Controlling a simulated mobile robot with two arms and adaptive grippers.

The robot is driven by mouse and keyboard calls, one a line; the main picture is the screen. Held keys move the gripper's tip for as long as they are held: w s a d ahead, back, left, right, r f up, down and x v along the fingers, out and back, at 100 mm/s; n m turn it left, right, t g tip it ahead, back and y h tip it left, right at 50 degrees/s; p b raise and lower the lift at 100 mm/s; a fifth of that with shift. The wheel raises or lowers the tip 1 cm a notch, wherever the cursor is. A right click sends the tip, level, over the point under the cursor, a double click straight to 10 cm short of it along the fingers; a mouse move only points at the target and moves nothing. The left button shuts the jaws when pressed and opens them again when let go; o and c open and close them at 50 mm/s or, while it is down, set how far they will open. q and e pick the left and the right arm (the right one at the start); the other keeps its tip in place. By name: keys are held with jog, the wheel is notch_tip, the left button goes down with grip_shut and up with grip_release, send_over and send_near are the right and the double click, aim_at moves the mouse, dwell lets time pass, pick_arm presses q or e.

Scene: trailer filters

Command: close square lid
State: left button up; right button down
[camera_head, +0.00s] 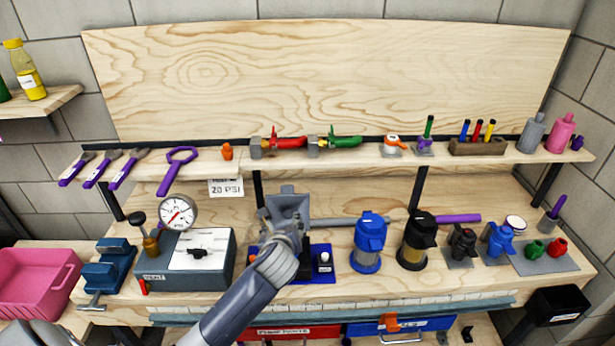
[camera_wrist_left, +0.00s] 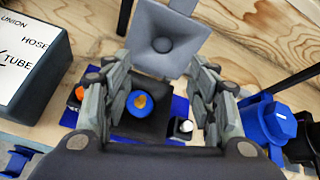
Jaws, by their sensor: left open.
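The grey square lid (camera_wrist_left: 172,38) stands open at the back of a black box (camera_wrist_left: 155,124), with its dished face and round centre showing in the left wrist view. In the head view the lid (camera_head: 288,201) rises just beyond my left gripper (camera_head: 292,228). A round blue and yellow part (camera_wrist_left: 140,102) shows in the box opening. My left gripper, also in the left wrist view (camera_wrist_left: 163,80), is open and empty, its fingers spread above the box on either side, near the lid. The gripper hides most of the box in the head view. My right gripper is not in view.
The box stands on a blue base (camera_head: 322,276) with a small white-topped bottle (camera_head: 325,262). A grey gauge unit (camera_head: 184,262) is to the left; blue (camera_head: 369,243) and black-and-yellow (camera_head: 416,242) filters stand right. A tool shelf (camera_head: 375,155) runs behind, above the bench.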

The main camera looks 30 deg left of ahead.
aim_at(287, 186)
pick_arm(q)
jog(key=w+a+r+m+t+y, duration=0.1)
jog(key=w+r+m, duration=0.2)
jog(key=r, duration=0.3)
jog(key=shift+m, duration=0.4)
jog(key=x, duration=0.3)
jog(key=p+x, duration=0.1)
jog(key=x, duration=0.5)
jog(key=shift+w+a+r, duration=0.15)
jog(key=shift+w, duration=0.25)
jog(key=shift+p+x, duration=0.3)
jog(key=shift+x, duration=0.6)
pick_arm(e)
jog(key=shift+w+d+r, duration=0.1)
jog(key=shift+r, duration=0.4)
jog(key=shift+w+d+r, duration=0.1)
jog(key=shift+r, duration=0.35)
pick_arm(q)
grip_shut()
jog(key=shift+s, duration=0.1)
